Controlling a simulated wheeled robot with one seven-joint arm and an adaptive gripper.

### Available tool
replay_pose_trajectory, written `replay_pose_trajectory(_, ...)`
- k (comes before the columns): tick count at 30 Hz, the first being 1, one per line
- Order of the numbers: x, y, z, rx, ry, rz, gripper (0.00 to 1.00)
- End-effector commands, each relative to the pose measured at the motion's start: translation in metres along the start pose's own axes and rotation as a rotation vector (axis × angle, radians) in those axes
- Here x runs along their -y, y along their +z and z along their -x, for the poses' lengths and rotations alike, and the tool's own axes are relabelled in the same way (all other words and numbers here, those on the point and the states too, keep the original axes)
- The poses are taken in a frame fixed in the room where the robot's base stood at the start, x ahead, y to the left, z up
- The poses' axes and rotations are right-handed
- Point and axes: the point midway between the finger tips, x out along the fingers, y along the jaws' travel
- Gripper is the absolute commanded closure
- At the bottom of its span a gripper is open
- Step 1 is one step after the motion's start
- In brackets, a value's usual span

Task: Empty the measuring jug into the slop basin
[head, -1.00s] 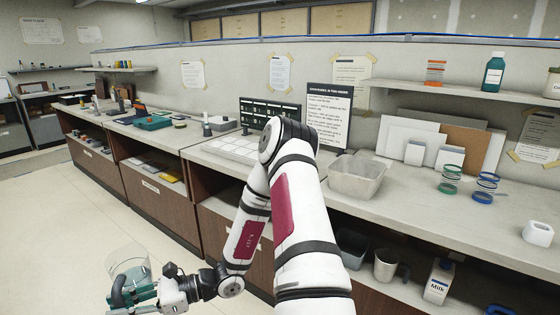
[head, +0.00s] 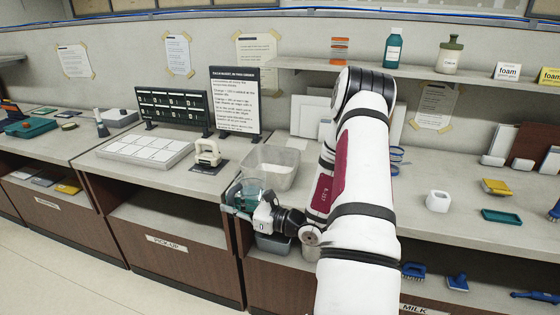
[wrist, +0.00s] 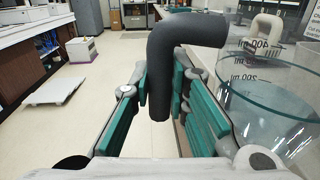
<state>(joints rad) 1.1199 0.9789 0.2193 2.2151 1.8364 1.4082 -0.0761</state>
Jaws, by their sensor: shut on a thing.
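My gripper (head: 254,205) is shut on the dark handle of the clear measuring jug (head: 262,190), in front of the counter edge. In the wrist view the handle (wrist: 186,40) stands between the green finger pads (wrist: 170,95), and the jug's clear wall (wrist: 270,110) with ml marks is at the right. The jug looks about upright; I cannot tell how much liquid is in it. A pale translucent basin (head: 283,158), likely the slop basin, stands on the counter just behind the jug, which overlaps its lower left in the head view.
A white handled object (head: 207,153) stands on a dark mat left of the basin, near a dark sign (head: 236,92). A grey bin (head: 272,244) sits on the shelf below. A white cup (head: 438,201) and sponge (head: 496,187) lie to the right.

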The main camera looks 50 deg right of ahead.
Motion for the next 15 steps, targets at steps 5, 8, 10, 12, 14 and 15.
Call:
replay_pose_trajectory(5, 0.004, 0.012, 0.002, 0.015, -0.001, -0.059, 1.00)
replay_pose_trajectory(8, 0.006, 0.021, 0.002, 0.026, 0.000, -0.112, 1.00)
replay_pose_trajectory(10, 0.008, 0.027, 0.003, 0.034, 0.000, -0.152, 1.00)
replay_pose_trajectory(12, 0.013, 0.030, 0.003, 0.044, -0.001, -0.202, 1.00)
replay_pose_trajectory(14, 0.017, 0.034, 0.004, 0.054, 0.001, -0.253, 1.00)
replay_pose_trajectory(15, 0.019, 0.036, 0.004, 0.061, 0.001, -0.287, 1.00)
